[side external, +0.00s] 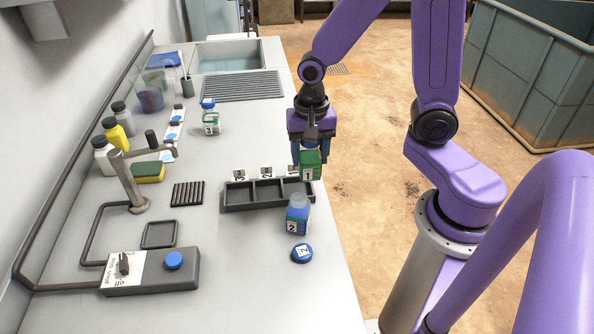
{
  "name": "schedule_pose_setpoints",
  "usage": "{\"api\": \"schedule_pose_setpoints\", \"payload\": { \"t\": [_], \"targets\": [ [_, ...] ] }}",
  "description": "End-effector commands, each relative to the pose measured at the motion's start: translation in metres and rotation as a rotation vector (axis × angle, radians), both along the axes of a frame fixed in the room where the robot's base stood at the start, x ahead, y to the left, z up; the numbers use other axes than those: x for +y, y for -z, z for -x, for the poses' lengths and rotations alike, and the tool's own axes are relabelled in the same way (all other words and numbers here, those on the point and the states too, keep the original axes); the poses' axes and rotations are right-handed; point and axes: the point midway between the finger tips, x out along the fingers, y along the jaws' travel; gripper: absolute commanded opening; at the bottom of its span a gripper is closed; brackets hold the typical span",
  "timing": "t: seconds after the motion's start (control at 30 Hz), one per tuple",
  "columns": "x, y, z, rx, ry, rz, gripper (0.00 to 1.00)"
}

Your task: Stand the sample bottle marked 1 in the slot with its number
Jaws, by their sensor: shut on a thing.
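My gripper (311,148) is shut on the sample bottle marked 1 (311,166), which has a green band and a white number label. The bottle looks roughly upright. In the picture it overlaps the right end of a dark rack (253,207) with three slots. Whether its base is above the right slot or touching the rack cannot be told. Small number tags stand along the rack's back edge; the middle one (266,172) looks like a 2, the others are too small to read surely. All the slot space that I can see is empty.
An uncapped blue bottle marked 2 (298,216) stands just in front of the rack's right end, its cap (301,253) nearer. A capped bottle marked 3 (210,120) stands behind. A tap (132,185) and control box (155,272) are left. The bench's right edge is close.

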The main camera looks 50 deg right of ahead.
Motion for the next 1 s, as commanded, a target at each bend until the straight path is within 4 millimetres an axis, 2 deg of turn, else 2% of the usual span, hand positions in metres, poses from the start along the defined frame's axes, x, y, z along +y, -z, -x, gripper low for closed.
{"api": "schedule_pose_setpoints", "payload": {
  "t": [0.2,0.33,0.57,0.8,1.0],
  "targets": [
    [0.001,0.023,-0.018,0.003,0.002,0.001,0.2],
    [0.002,0.03,-0.025,0.001,0.001,0.001,0.2],
    [0.003,0.04,-0.033,0.002,0.0,0.001,0.2],
    [0.003,0.066,-0.032,0.002,0.001,0.001,0.2],
    [0.003,0.07,-0.033,-0.001,0.001,-0.001,0.2]
  ]
}}
